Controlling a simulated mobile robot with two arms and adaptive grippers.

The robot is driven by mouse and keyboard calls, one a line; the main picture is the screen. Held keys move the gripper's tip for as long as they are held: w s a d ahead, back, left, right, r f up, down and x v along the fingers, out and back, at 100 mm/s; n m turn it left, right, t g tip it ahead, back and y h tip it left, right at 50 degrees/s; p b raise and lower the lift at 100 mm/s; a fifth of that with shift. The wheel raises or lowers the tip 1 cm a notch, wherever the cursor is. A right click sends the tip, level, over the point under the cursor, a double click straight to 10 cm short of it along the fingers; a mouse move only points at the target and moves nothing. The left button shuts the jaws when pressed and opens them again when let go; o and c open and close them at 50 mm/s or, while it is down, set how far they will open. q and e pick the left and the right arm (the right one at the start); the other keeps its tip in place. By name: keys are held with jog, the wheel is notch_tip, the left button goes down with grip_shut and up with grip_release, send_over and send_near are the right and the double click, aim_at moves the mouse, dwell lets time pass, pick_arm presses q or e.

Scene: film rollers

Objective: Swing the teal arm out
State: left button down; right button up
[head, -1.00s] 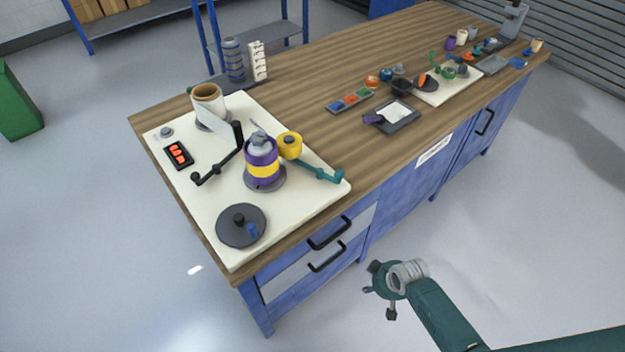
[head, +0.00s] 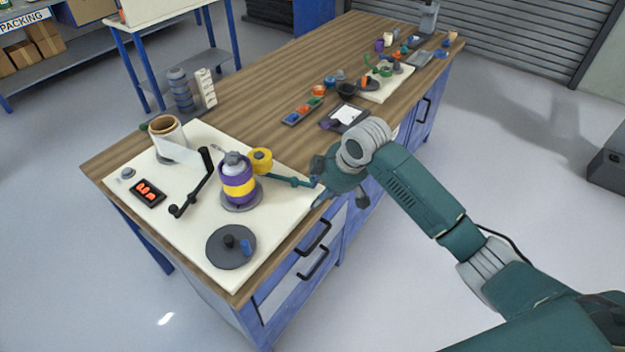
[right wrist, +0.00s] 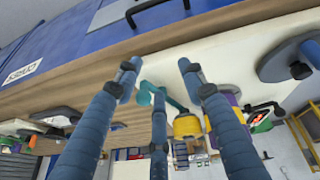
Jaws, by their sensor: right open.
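The teal arm (head: 290,181) reaches right from the yellow roller (head: 260,160), beside the purple-and-yellow drum (head: 238,184) on the cream board. In the right wrist view the teal arm (right wrist: 174,101) shows between my fingers, its knob near the left one, with the yellow roller (right wrist: 187,127) beyond. My right gripper (head: 321,196) is at the board's right edge, close to the arm's outer end. It is open, its blue fingers (right wrist: 158,68) spread and holding nothing. I cannot tell whether they touch the arm. My left gripper is not in view.
On the cream board (head: 205,240) are a black crank arm (head: 195,185), a roll with a white strip (head: 167,131), an orange-lit display (head: 148,192) and a dark disc (head: 231,248). Trays and small items (head: 345,117) lie farther back. Drawer handles (head: 313,240) stick out in front.

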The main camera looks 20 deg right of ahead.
jog(key=w+d+r, duration=0.2)
jog(key=w+r, duration=0.1)
jog(key=r, duration=0.4)
jog(key=shift+n, duration=0.4)
jog(key=x, duration=0.3)
jog(key=p+x, duration=0.1)
jog(key=x, duration=0.6)
jog(key=shift+w+f, duration=0.2)
jog(key=shift+w, duration=0.3)
grip_shut()
